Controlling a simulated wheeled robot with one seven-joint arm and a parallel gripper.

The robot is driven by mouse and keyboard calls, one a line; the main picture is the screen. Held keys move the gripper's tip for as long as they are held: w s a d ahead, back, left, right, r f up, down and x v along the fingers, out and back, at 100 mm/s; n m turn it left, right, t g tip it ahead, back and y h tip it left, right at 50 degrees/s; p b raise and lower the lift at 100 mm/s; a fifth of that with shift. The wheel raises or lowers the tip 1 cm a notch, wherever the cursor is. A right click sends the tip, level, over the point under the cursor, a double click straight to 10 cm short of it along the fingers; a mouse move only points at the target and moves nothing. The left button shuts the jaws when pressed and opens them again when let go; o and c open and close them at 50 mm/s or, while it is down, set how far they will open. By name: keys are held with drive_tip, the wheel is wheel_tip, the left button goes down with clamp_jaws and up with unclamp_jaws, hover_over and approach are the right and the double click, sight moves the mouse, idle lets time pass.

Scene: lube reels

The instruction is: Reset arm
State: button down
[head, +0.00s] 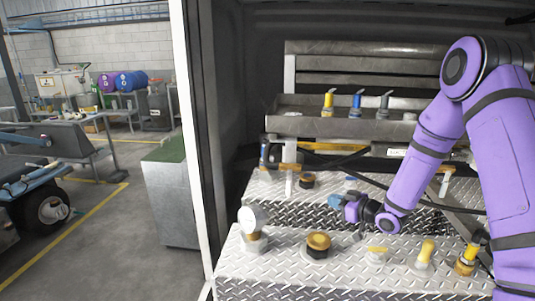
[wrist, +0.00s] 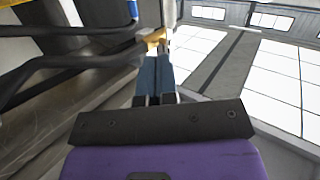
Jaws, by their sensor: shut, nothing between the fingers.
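My purple arm reaches in from the right in the head view and bends down toward the diamond-plate deck. My gripper (head: 335,201) points left, above the gap between the upper and front steps. Its blue fingers are together and empty. They also show in the wrist view (wrist: 155,72), pointing toward a small yellow part (wrist: 157,38) beyond the tips. I cannot tell from the wrist view how far off that part is.
Yellow, blue and grey nozzles (head: 328,103) stand on the rear tray. Dark hoses (wrist: 65,75) run close by on the left. A white door post (head: 190,130) bounds the left.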

drive_tip(key=s+d+r+m+h, duration=0.2)
drive_tip(key=s+r+h, duration=0.2)
drive_tip(key=r, duration=0.3)
drive_tip(key=s+d+r+m+g+h, duration=0.1)
drive_tip(key=s+d+r+h, duration=0.15)
drive_tip(key=r, duration=0.45)
drive_tip(key=s+d+r+m+h, duration=0.2)
drive_tip(key=s+r+h, duration=0.2)
drive_tip(key=r, duration=0.3)
drive_tip(key=s+a+r+m+g, duration=0.1)
drive_tip(key=s+r+m+g, duration=0.1)
drive_tip(key=s, duration=1.2)
drive_tip(key=s+a+r+m+g, duration=0.1)
drive_tip(key=s+r+m+g, duration=0.1)
drive_tip(key=s, duration=1.3)
wheel_tip(320, 180, up, 2)
drive_tip(key=shift+s+r+m+g, duration=0.15)
drive_tip(key=shift+m+g, duration=0.15)
drive_tip(key=shift+g, duration=0.6)
